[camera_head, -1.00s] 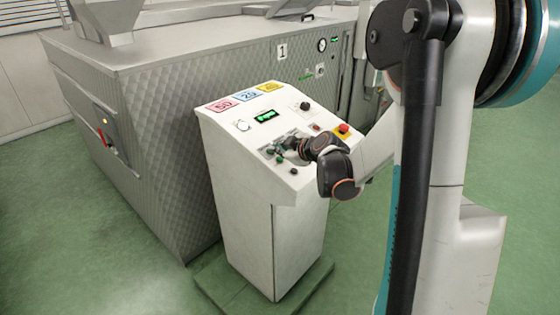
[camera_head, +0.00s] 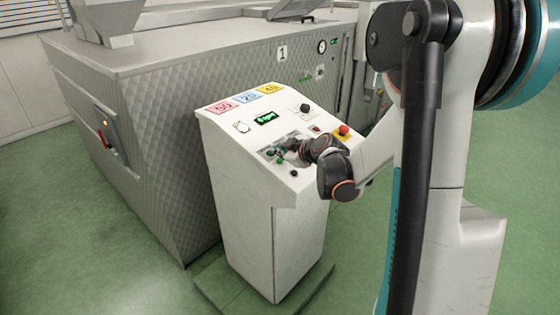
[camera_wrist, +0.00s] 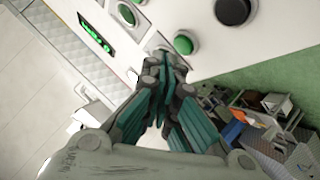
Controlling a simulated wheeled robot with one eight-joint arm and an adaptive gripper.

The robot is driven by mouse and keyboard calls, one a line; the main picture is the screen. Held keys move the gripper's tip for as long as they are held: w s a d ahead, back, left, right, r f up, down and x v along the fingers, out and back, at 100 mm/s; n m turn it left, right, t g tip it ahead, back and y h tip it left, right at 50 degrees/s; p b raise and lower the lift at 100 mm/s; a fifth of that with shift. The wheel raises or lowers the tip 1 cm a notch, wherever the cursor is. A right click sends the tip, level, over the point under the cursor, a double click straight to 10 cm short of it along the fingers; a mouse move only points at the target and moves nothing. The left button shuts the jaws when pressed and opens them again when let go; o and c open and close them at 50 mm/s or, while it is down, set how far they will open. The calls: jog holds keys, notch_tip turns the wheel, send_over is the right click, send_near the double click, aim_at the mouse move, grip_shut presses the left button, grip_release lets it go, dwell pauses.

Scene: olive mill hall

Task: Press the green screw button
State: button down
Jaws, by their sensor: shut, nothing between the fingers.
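A white control console (camera_head: 262,215) with a sloped top stands in front of the machine. In the wrist view one green button (camera_wrist: 184,44) lies just beyond my fingertips, and a second green button (camera_wrist: 126,13) lies at the upper left. I cannot read which is the screw button. In the head view a green button (camera_head: 279,161) shows near the console's lower edge. My gripper (camera_wrist: 166,62) is shut and empty, its fingertips low over the panel beside the nearer green button. I cannot tell whether they touch the panel. In the head view my gripper (camera_head: 284,154) partly hides the buttons.
A black button (camera_head: 294,173) sits near the panel's lower edge. A red emergency knob (camera_head: 344,129) on a yellow plate is at the right. A green-lit display (camera_head: 265,118) and coloured labels (camera_head: 247,97) are higher up. The large quilted-metal machine (camera_head: 160,150) stands behind.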

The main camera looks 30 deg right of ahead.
jog(key=shift+w+f+b, duration=0.1)
jog(key=shift+f+b, duration=0.3)
jog(key=shift+w+f+b, duration=0.1)
jog(key=shift+f+b, duration=0.25)
dwell(0.8)
jog(key=shift+r, duration=0.15)
jog(key=shift+s+r+p, duration=0.25)
jog(key=shift+r+p, duration=0.25)
jog(key=shift+r, duration=0.15)
jog(key=r+p, duration=0.1)
jog(key=s+r+p, duration=0.1)
jog(key=r, duration=0.1)
jog(key=r+p, duration=0.1)
jog(key=shift+s+d+r, duration=0.15)
jog(key=shift+d+r, duration=0.1)
jog(key=shift+r, duration=0.15)
dwell(0.8)
